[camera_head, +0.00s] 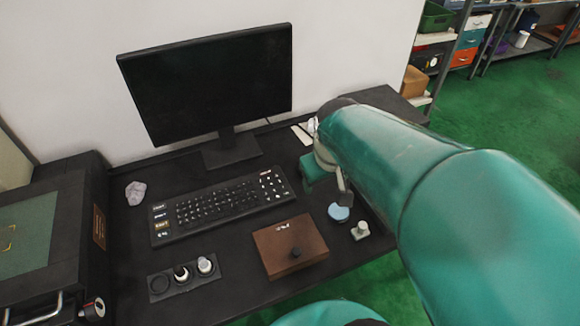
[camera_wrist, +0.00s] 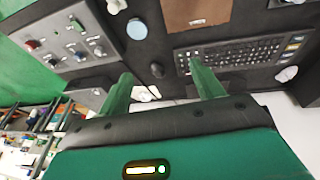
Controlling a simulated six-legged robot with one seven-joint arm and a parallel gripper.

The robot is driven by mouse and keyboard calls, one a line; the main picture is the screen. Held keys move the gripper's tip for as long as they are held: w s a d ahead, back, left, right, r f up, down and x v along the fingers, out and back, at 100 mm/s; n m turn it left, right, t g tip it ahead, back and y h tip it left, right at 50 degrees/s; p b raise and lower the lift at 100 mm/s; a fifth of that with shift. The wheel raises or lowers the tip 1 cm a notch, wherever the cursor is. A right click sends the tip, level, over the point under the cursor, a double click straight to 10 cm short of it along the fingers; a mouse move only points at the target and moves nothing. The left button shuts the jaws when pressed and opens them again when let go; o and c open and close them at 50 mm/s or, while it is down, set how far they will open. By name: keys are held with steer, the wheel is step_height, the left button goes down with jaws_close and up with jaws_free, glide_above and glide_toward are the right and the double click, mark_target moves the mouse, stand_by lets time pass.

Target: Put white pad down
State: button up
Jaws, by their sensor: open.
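A white flat piece (camera_head: 301,134), which looks like the white pad, lies on the dark desk to the right of the monitor, near the back edge. A second small white piece beside it is partly hidden by my arm. White pieces (camera_wrist: 146,93) also show between my fingers in the wrist view, on the desk beyond the fingertips. My gripper (camera_head: 328,186) is over the right part of the desk, right of the keyboard. In the wrist view my gripper (camera_wrist: 160,70) has its two green fingers wide apart with nothing held between them.
A monitor (camera_head: 210,85), keyboard (camera_head: 220,206), brown box (camera_head: 290,246), light-blue disc (camera_head: 339,212) and small pale knob-like piece (camera_head: 360,231) stand on the desk. A shelf (camera_head: 437,60) stands behind at right.

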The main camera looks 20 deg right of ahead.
steer(key=s+a+r+t+y, duration=0.1)
steer(key=s+a+r+t, duration=0.1)
steer(key=s+a+r, duration=0.3)
steer(key=a+r, duration=0.2)
steer(key=a, duration=0.1)
steer(key=shift+s+a, duration=0.3)
